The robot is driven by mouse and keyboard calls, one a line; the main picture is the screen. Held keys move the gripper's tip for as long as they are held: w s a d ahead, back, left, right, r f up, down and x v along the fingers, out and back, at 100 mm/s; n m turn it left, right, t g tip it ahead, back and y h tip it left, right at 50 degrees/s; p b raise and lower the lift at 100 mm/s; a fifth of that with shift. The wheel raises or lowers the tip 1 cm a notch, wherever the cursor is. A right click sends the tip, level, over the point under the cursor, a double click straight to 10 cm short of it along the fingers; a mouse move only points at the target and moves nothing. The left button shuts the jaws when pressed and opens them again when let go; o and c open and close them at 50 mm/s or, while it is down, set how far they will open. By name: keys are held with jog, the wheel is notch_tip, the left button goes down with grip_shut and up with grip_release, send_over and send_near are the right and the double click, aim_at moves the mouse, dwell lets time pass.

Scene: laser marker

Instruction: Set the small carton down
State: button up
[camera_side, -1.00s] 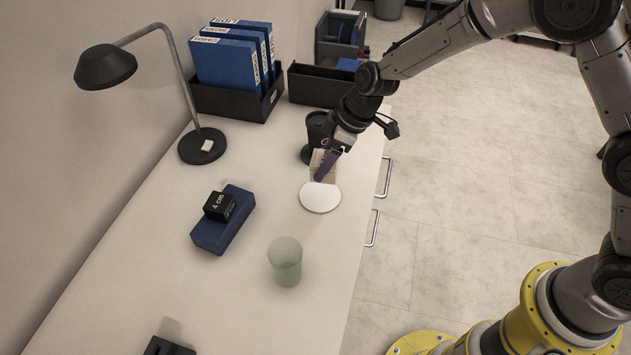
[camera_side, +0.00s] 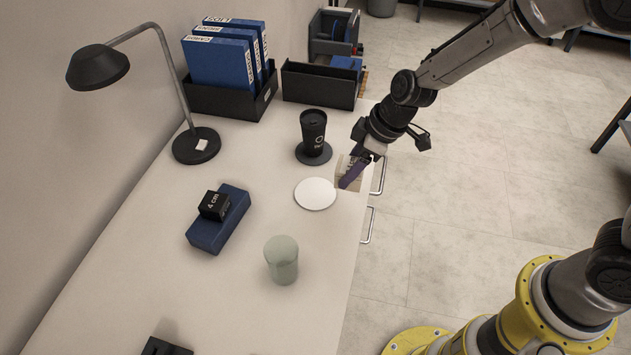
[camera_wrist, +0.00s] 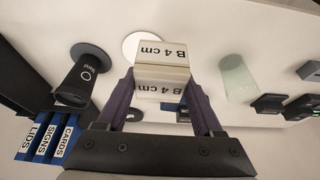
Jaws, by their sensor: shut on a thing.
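My gripper (camera_side: 352,173) is shut on the small carton (camera_side: 343,169), a pale box. The wrist view shows the carton (camera_wrist: 161,67) between my two purple fingers, with "B 4 cm" on two of its faces. In the side view the carton is just right of the white round disc (camera_side: 315,194), by the table's right edge. I cannot tell whether it is held above the table or touches it. The disc is bare in the side view; the carton partly covers it in the wrist view (camera_wrist: 131,46).
A black cup (camera_side: 313,130) stands on a dark round base behind the disc. A greenish tumbler (camera_side: 282,262) stands in front. A blue block (camera_side: 207,236) with a black "4 cm" box (camera_side: 214,206) lies left. A lamp (camera_side: 197,147) and binders (camera_side: 220,65) are further back.

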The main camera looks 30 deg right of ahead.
jog(key=w+a+f, duration=0.1)
jog(key=w+f, duration=0.1)
jog(key=w+a+f, duration=0.1)
jog(key=w+f, duration=0.1)
jog(key=w, duration=0.1)
jog(key=w+a+f, duration=0.1)
jog(key=w+f, duration=0.1)
jog(key=f, duration=0.1)
jog(key=shift+w, duration=0.35)
jog(key=shift+d+x, duration=0.2)
jog(key=shift+x, duration=0.75)
jog(key=shift+d+x, duration=0.15)
jog(key=shift+x, duration=0.8)
jog(key=shift+s+f, duration=0.15)
jog(key=shift+f, duration=0.15)
jog(key=o, duration=1.4)
jog(key=v, duration=1.2)
jog(key=shift+r, duration=0.15)
jog(key=shift+r, duration=0.1)
